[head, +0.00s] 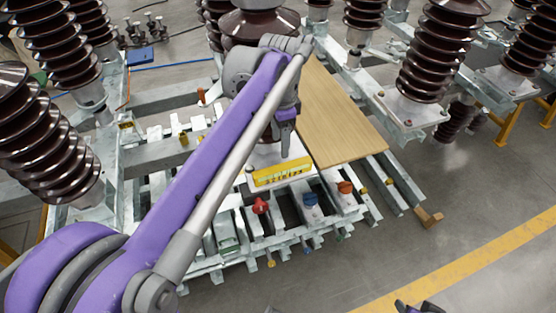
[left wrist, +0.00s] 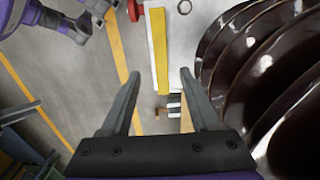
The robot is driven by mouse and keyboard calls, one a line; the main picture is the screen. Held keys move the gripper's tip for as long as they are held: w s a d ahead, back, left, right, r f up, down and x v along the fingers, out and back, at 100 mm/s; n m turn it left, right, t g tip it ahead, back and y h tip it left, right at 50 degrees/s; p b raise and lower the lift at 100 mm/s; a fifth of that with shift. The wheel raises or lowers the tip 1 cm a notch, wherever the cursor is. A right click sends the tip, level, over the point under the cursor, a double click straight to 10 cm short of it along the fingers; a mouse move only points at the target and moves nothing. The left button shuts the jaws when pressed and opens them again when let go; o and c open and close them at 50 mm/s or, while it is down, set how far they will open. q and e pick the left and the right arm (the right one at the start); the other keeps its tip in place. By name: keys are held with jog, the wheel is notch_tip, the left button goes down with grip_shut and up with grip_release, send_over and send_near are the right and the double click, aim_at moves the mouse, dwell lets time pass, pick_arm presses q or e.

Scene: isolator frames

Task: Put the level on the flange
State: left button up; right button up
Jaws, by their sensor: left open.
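The yellow level (head: 283,172) with dark lettering lies along the front edge of a pale flange plate (head: 262,157) at the foot of a brown insulator. In the left wrist view the level (left wrist: 159,50) is a yellow strip along the white plate (left wrist: 184,40). My left gripper (head: 287,140) is just above and behind the level in the head view. In the left wrist view its two fingers (left wrist: 160,74) are apart, with the level's near end showing between them. I cannot tell whether they touch it. Only part of my right gripper (head: 418,307) shows at the bottom edge.
A wooden board (head: 340,115) lies on the metal frame to the right of the flange. Red (head: 260,206) and blue (head: 310,200) items sit in front of it. Brown ribbed insulators (head: 437,50) stand around.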

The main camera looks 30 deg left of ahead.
pick_arm(q)
jog(key=s+d+f+n+t, duration=0.2)
jog(key=s+d+f+n, duration=0.1)
jog(key=s+f, duration=0.4)
jog(key=s+d+f+n+t, duration=0.3)
jog(key=s+f+n, duration=0.2)
jog(key=s+f, duration=0.3)
jog(key=shift+s+d+f, duration=0.2)
jog(key=shift+s+d, duration=0.2)
jog(key=shift+s, duration=0.5)
